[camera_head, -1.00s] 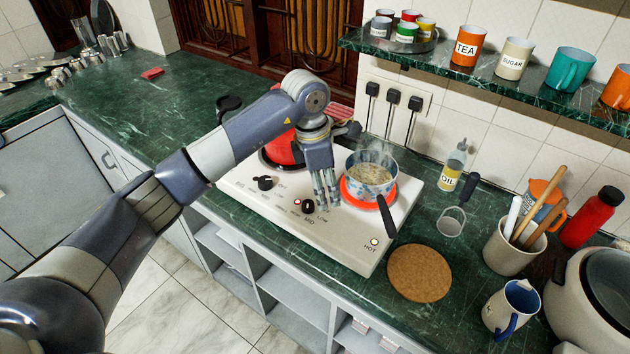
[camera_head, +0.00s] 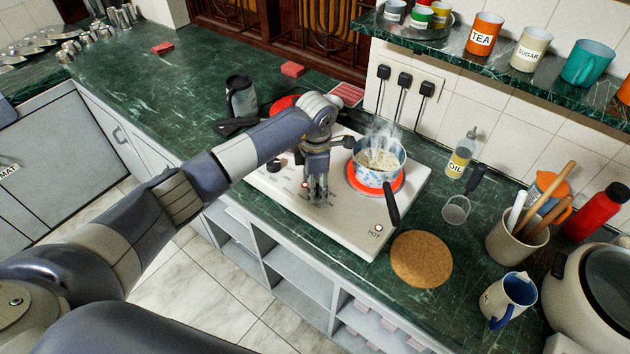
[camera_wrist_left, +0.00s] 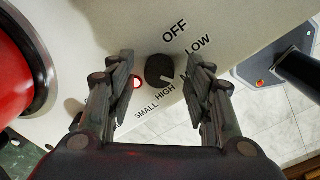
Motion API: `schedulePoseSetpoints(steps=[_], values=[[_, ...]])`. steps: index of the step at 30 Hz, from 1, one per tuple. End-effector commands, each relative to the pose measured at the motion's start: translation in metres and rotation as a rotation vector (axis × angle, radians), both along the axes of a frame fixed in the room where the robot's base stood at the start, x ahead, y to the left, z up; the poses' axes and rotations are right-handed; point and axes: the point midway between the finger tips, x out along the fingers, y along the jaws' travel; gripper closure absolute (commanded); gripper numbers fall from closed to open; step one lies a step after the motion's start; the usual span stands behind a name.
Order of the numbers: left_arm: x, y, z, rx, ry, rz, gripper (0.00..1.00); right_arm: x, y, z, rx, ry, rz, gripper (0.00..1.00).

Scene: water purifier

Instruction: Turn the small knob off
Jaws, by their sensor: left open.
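The small knob (camera_wrist_left: 159,70) is black and sits on the white stove top between my left fingers in the left wrist view. Labels OFF, LOW, HIGH and SMALL surround it, with another partly covered. A white mark on its lower right edge faces the HIGH side, away from OFF. A red indicator light (camera_wrist_left: 135,82) glows beside it. My left gripper (camera_head: 317,198) points down over the front of the stove (camera_head: 345,231); it is open, with a finger on either side of the knob (camera_wrist_left: 163,92). I cannot tell whether they touch it. In the head view the gripper hides the knob.
A steaming pot (camera_head: 379,163) stands on a glowing red burner (camera_head: 352,181), its black handle (camera_head: 392,208) reaching forward. Another black knob (camera_head: 273,165) is left of my gripper. A cork mat (camera_head: 421,258) lies to the right. A red round vessel (camera_wrist_left: 18,60) is close by in the wrist view.

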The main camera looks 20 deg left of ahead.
Motion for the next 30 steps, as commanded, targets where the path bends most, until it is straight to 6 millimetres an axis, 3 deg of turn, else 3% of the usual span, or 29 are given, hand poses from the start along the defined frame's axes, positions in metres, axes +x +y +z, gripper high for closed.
schedulePoseSetpoints(steps=[8, 12, 14, 30], values=[[0.000, 0.000, -0.001, -0.001, 0.000, 0.000, 0.55, -0.008, -0.001, -0.001, -0.002, 0.015, 0.000, 0.60], [0.000, 0.000, -0.001, -0.001, 0.000, 0.000, 0.87, -0.020, -0.001, -0.002, -0.004, 0.032, 0.000, 0.60], [0.000, 0.000, -0.001, -0.002, -0.001, 0.000, 0.98, -0.023, -0.002, -0.002, -0.004, 0.038, 0.000, 0.60], [0.001, 0.000, -0.002, 0.000, -0.002, 0.118, 0.98, -0.014, -0.001, -0.010, -0.003, 0.023, 0.000, 0.60]])
